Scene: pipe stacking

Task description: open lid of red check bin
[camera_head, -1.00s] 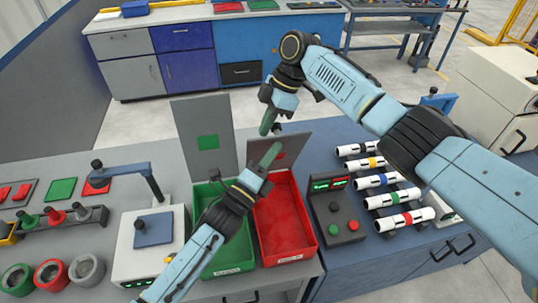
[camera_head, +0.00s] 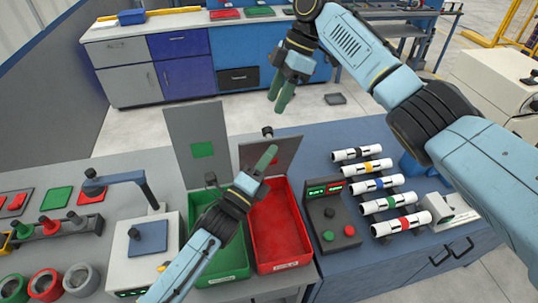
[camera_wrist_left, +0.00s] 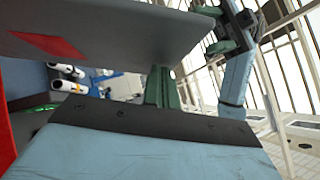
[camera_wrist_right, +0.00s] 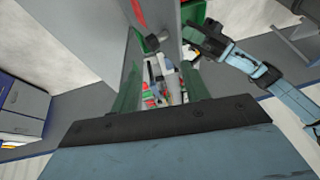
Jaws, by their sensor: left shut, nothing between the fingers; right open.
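The red bin (camera_head: 280,235) stands on the bench with its inside showing. Its grey lid (camera_head: 285,152) is raised and leans back behind the bin; a dark knob (camera_head: 267,132) shows at its top edge. In the left wrist view the lid (camera_wrist_left: 120,25) has a red square on its face. My left gripper (camera_head: 266,158) is shut and empty, in front of the lid; whether it touches the lid I cannot tell. My right gripper (camera_head: 282,98) is open and empty above the lid's top edge, apart from the knob.
A green bin (camera_head: 225,262) stands left of the red bin, with its own lid (camera_head: 200,130) upright. A control box (camera_head: 333,222) with lit displays and several striped pipes (camera_head: 375,184) are on the right. A scanner-like stand (camera_head: 148,235) is on the left.

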